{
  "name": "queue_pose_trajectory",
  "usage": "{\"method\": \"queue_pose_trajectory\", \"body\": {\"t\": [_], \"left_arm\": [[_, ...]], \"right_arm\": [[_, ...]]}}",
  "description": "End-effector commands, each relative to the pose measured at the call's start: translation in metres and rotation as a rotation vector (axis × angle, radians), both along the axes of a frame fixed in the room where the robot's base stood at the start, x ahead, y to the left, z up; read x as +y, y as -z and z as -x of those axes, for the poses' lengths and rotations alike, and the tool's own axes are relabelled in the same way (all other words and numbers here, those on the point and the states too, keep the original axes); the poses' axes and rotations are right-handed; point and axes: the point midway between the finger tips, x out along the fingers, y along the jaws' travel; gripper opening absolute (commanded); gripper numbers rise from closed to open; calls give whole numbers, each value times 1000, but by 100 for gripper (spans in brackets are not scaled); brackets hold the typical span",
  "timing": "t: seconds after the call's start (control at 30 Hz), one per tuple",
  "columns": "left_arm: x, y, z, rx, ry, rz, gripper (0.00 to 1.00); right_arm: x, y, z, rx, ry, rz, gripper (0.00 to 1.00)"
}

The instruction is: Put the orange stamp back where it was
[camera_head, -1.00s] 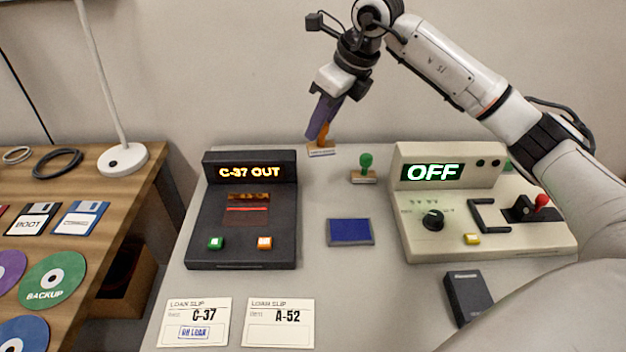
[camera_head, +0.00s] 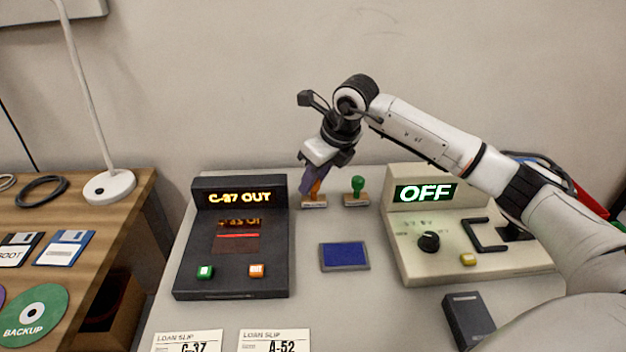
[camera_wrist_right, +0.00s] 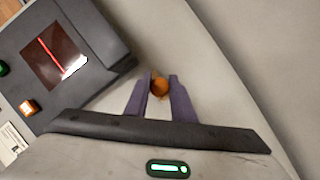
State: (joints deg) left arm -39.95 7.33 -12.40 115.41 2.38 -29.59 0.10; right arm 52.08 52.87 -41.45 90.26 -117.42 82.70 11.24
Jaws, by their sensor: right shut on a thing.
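The orange stamp (camera_head: 315,202) is upright at the back of the grey table, between the black console and the green stamp. Its flat base shows below my right gripper (camera_head: 312,190), whose purple fingers are shut on its orange handle. In the right wrist view, the round orange top of the stamp (camera_wrist_right: 159,86) sits between the two fingertips (camera_wrist_right: 160,92). The base looks at or very near the table top; I cannot tell whether it touches. The green stamp (camera_head: 357,190) stands just to the right. My left gripper is not in view.
The black console (camera_head: 232,240) reading "C-37 OUT" is left of the stamp. The beige console (camera_head: 465,255) reading "OFF" is right. A blue ink pad (camera_head: 344,257) lies in front. Loan slips (camera_head: 274,341) lie near the front edge. A wooden desk (camera_head: 90,235) is at far left.

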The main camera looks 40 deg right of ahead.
Motion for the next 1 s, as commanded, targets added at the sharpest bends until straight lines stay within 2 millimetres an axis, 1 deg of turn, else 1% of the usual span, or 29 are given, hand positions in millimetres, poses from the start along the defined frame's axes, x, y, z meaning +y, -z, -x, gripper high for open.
{"method": "queue_pose_trajectory", "body": {"t": [0.2, 0.23, 0.33, 0.6, 0.73, 0.87, 1.0], "left_arm": [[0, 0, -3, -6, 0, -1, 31], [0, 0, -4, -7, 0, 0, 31], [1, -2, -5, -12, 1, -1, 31], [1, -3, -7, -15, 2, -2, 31], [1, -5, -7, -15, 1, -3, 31], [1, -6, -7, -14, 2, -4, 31], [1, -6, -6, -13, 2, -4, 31]], "right_arm": [[0, 2, 0, 0, -1, 0, 8], [0, 2, 0, 0, -1, 0, 24], [0, 2, 0, 0, -1, 0, 41], [0, 1, 0, 0, -1, 0, 41], [-1, -6, 1, -1, -1, 1, 41], [-3, -25, 9, -3, -2, 2, 41], [-5, -54, 21, -5, -1, 3, 41]]}}
